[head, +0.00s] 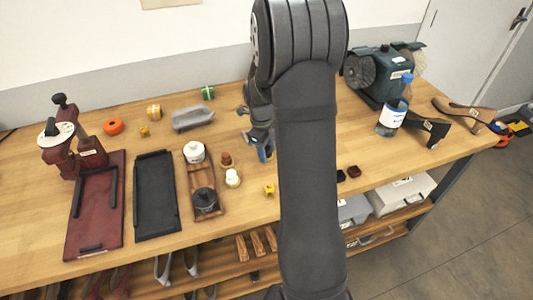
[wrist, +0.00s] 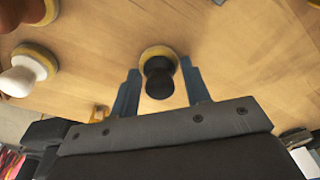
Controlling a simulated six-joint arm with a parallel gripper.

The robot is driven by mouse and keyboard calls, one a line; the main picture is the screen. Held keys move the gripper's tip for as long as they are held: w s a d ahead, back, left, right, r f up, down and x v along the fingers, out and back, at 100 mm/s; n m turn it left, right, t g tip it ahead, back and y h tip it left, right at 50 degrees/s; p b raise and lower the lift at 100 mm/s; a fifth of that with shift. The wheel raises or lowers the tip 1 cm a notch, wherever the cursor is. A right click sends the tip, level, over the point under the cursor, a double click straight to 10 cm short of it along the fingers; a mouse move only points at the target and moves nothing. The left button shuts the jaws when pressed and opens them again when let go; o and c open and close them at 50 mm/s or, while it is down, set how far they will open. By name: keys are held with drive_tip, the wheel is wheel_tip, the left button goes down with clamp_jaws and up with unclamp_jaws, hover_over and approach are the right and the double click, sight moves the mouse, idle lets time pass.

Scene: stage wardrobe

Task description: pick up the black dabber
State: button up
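The black dabber (wrist: 159,78) shows in the wrist view with a black knob and a round yellowish pad. It is on the wooden bench between the two blue fingers of my gripper (wrist: 160,68). The fingers are spread, with a gap visible on each side of the dabber. In the head view my gripper (head: 264,149) is low over the middle of the bench. I cannot make out the black dabber there; my arm covers much of that area.
A white-knobbed dabber (head: 232,178) and a brown-knobbed one (head: 226,160) stand left of my gripper. A wooden tray (head: 220,188) holds a white and a black jar. A bottle (head: 391,118) and a bench grinder (head: 375,77) stand at right.

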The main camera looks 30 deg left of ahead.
drive_tip(key=c, duration=0.4)
drive_tip(key=shift+c, duration=0.2)
drive_tip(key=shift+r, duration=0.15)
